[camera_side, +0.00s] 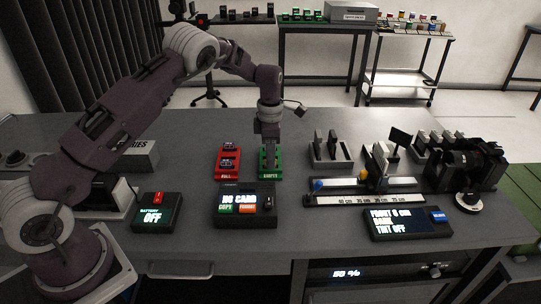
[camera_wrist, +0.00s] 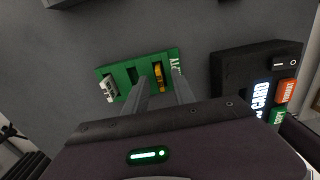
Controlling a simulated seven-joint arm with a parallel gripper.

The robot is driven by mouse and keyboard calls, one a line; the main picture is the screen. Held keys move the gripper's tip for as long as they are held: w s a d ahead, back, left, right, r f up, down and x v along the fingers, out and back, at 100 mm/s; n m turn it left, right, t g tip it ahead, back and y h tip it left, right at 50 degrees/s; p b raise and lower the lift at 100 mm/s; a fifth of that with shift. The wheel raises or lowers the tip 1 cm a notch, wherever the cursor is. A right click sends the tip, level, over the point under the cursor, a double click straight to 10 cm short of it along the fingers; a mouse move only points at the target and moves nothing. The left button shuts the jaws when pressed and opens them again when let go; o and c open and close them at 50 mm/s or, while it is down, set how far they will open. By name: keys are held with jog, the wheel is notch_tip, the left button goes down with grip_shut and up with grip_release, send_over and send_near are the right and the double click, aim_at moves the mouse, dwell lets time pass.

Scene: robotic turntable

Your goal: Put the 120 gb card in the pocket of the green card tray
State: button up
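The green card tray (camera_side: 264,174) lies on the table below my gripper. In the wrist view the tray (camera_wrist: 117,70) holds a white card (camera_wrist: 107,89) in its left slot and an orange card (camera_wrist: 159,76) in its right slot. The slot between them looks dark and empty. No capacity marking is readable, so I cannot tell which card is the 120 gb one. My gripper (camera_side: 270,147) points down at the tray. In the wrist view my gripper (camera_wrist: 161,80) is open, its fingertips apart on either side of the orange card. I cannot tell whether they touch it.
A red tray (camera_side: 228,175) with cards stands left of the green tray. A card reader (camera_side: 245,204) reading "NO CARD" stands in front. A grey rack (camera_side: 331,155) and a slider rail (camera_side: 365,198) stand to the right.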

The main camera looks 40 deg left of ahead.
notch_tip(320, 180, up, 7)
jog(key=shift+r, duration=0.1)
dwell(0.4)
jog(key=s+d+r+m+t+h, duration=0.1)
jog(key=s+d+r+m+t, duration=0.15)
jog(key=s+r+m, duration=0.6)
jog(key=s+d+r+m+t, duration=0.1)
jog(key=s+d+r+m, duration=0.3)
jog(key=s+r, duration=0.6)
jog(key=s+d+f+m+t+y, duration=0.1)
jog(key=s+d+m+t, duration=0.1)
jog(key=s+m, duration=1.2)
jog(key=s, duration=0.5)
jog(key=shift+f, duration=0.25)
